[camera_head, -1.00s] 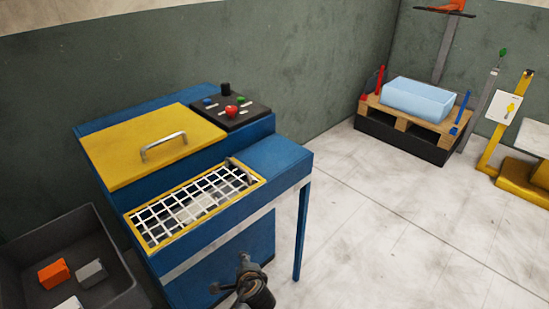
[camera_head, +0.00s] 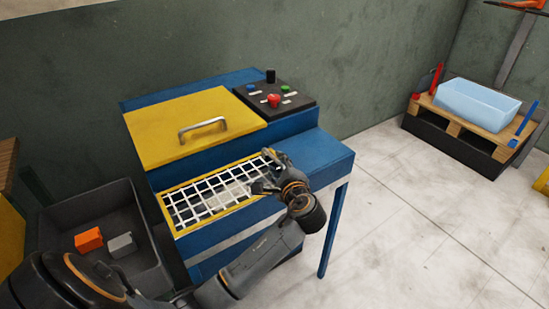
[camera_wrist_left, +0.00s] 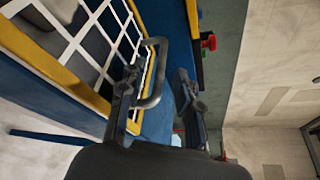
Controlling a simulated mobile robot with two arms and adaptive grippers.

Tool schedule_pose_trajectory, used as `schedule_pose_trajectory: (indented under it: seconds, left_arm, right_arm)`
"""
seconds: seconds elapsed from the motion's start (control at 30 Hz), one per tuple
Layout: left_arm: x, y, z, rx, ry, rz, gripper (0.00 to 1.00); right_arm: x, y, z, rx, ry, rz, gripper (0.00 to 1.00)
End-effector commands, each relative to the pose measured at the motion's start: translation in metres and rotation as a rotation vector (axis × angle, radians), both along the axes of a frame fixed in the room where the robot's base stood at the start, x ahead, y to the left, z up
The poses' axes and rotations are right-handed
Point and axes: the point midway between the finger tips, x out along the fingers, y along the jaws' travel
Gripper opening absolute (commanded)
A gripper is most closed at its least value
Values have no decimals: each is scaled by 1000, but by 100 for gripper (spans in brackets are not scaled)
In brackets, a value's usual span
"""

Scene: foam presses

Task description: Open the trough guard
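The trough guard (camera_head: 215,196) is a white wire grid in a yellow frame, lying flat over the front trough of the blue machine. Its grey bar handle (camera_wrist_left: 160,72) is at the grid's right end. My left gripper (camera_head: 268,177) is over that end of the guard. In the left wrist view, the two fingers of my left gripper (camera_wrist_left: 156,82) stand apart, with the handle between them. The handle is close to the finger on the grid side; whether they touch is unclear. My right gripper is not in view.
The blue machine (camera_head: 322,152) has a closed yellow lid (camera_head: 185,130) with a handle and a black button panel (camera_head: 275,97) behind the trough. A dark bin (camera_head: 70,212) with an orange block (camera_head: 88,240) and a grey block (camera_head: 121,245) stands at left. Open floor lies right.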

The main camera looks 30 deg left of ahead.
Motion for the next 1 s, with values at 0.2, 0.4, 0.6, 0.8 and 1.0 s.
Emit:
schedule_pose_trajectory:
  seconds: [0.2,0.4,0.6,0.8,1.0]
  left_arm:
    - [20,23,-6,1,0,1,34]
    - [25,30,-9,-2,-1,0,34]
    - [26,30,-9,-2,-1,0,34]
    - [26,30,-9,-2,0,0,0]
    - [25,30,-9,-2,0,0,0]
  right_arm:
    - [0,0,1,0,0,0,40]
    - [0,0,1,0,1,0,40]
    - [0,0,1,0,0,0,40]
    - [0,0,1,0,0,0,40]
    - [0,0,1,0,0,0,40]
